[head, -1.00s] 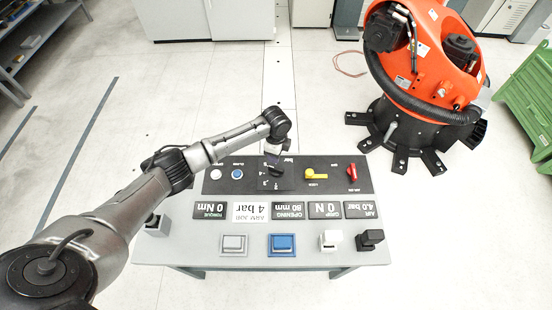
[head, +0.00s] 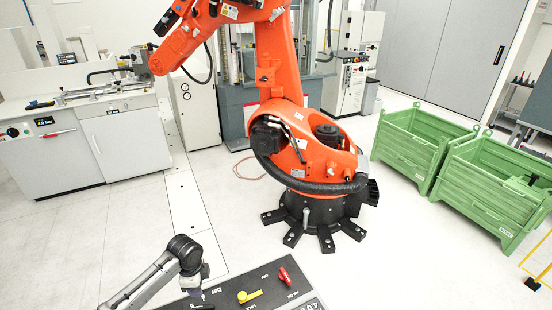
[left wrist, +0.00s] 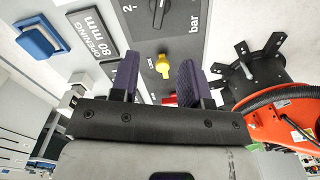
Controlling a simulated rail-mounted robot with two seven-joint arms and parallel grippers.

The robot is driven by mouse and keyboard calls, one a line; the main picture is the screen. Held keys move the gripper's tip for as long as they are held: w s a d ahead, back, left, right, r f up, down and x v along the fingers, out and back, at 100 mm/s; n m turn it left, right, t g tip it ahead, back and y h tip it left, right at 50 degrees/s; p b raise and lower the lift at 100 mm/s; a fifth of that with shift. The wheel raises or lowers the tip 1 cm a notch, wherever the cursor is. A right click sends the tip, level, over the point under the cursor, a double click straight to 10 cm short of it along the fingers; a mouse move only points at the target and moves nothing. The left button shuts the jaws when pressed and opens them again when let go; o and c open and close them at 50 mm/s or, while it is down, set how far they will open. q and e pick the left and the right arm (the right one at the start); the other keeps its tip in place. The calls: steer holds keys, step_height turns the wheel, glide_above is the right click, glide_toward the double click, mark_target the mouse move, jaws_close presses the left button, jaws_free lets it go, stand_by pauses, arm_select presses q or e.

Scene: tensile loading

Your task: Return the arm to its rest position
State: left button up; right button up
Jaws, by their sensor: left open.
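My left arm enters the head view at the bottom. Its gripper (head: 196,292) hangs over the black control panel (head: 225,290), partly cut off by the lower picture edge. In the left wrist view the gripper (left wrist: 158,78) is open, its two dark purple pads apart with nothing between them. Past the pads lie a yellow handle (left wrist: 163,66) and a black dial (left wrist: 158,12) marked "bar". The yellow handle (head: 249,296) and a red handle (head: 287,277) also show in the head view. My right gripper is not in view.
An orange robot arm (head: 275,75) stands on a black footed base (head: 318,210) behind the panel. Green crates (head: 420,150) stand at right. A grey bench (head: 120,145) stands at left. A blue button (left wrist: 40,40) and an "80 mm" opening sign (left wrist: 88,32) lie beside the gripper. Floor between is clear.

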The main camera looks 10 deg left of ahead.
arm_select(q)
steer(key=w+d+r+n+t+y, duration=0.1)
steer(key=w+d+r+n+t, duration=0.15)
steer(key=r, duration=0.45)
steer(key=w+d+r+n+t+y, duration=0.1)
steer(key=w+d+r+n+t, duration=0.2)
steer(key=r, duration=0.4)
steer(key=s+d+r+n+t+h, duration=0.1)
steer(key=s+d+r+n+t, duration=0.2)
steer(key=s+d+r+t, duration=0.4)
steer(key=s+f+n+g, duration=0.1)
steer(key=s+f+g, duration=0.2)
steer(key=s+f, duration=0.6)
steer(key=s+d+f+n+g+h, duration=0.1)
steer(key=s+f+g, duration=0.35)
steer(key=s, duration=0.85)
steer(key=s+f+n+g, duration=0.1)
steer(key=s+f+n, duration=0.1)
steer(key=s+f, duration=0.85)
step_height(320, 180, up, 27)
steer(key=s+p, duration=0.1)
steer(key=p, duration=2.4)
